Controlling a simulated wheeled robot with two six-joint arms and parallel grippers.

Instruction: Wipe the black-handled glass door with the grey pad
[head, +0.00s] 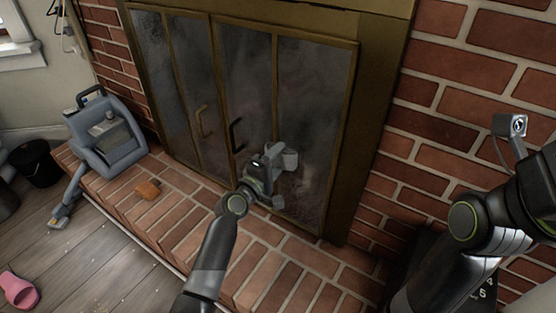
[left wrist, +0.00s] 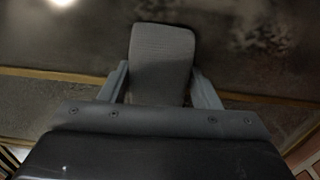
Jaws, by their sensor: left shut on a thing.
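The fireplace's black-handled glass door (head: 305,75) is the right one of the pair, in a brass frame, with cloudy, smudged glass. Its black handle (head: 235,135) is on its left side. My left gripper (head: 273,163) is in front of the lower part of this door, right of and below the handle. It is shut on the grey pad (head: 289,160). In the left wrist view the grey pad (left wrist: 162,55) sits upright between the two fingers, with patchy dark glass behind it. I cannot tell whether the pad touches the glass. My right gripper is out of view; only its arm shows at right.
The left glass door has a brass handle (head: 202,121). A grey-blue cleaning machine (head: 110,135) stands at left, near a black bucket (head: 38,162). A pink slipper (head: 18,290) lies on the floor.

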